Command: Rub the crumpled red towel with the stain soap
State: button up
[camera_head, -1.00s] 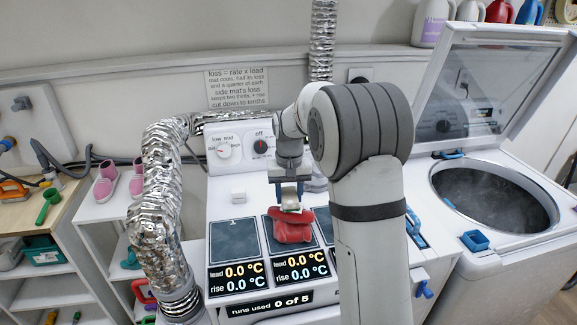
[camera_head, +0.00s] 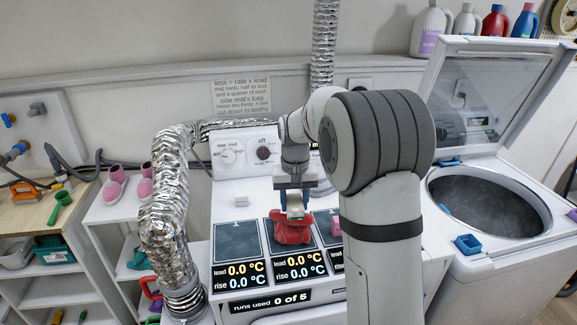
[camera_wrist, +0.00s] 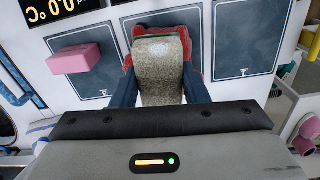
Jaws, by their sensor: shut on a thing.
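The crumpled red towel (camera_head: 290,233) lies on the middle dark mat of the white machine. In the wrist view its red edges (camera_wrist: 191,46) show beyond and beside the held bar, which hides much of it. My gripper (camera_head: 294,208) is directly above the towel, pointing down. Its two dark blue fingers are shut on a speckled beige bar with a green end (camera_wrist: 161,72), which looks like the stain soap. The bar's lower end is at the towel's top; I cannot tell for sure whether it presses on it.
A pink block (camera_wrist: 74,58) lies on the mat beside the towel's. The other side mat (camera_head: 237,243) is bare. A silver duct (camera_head: 165,220) stands at the left. An open-lidded washer (camera_head: 480,165) is at the right. A display (camera_head: 262,303) reads runs used 0 of 5.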

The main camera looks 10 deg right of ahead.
jog(key=shift+r+p, duration=1.3)
jog(key=shift+r, duration=0.95)
jog(key=shift+f, duration=0.1)
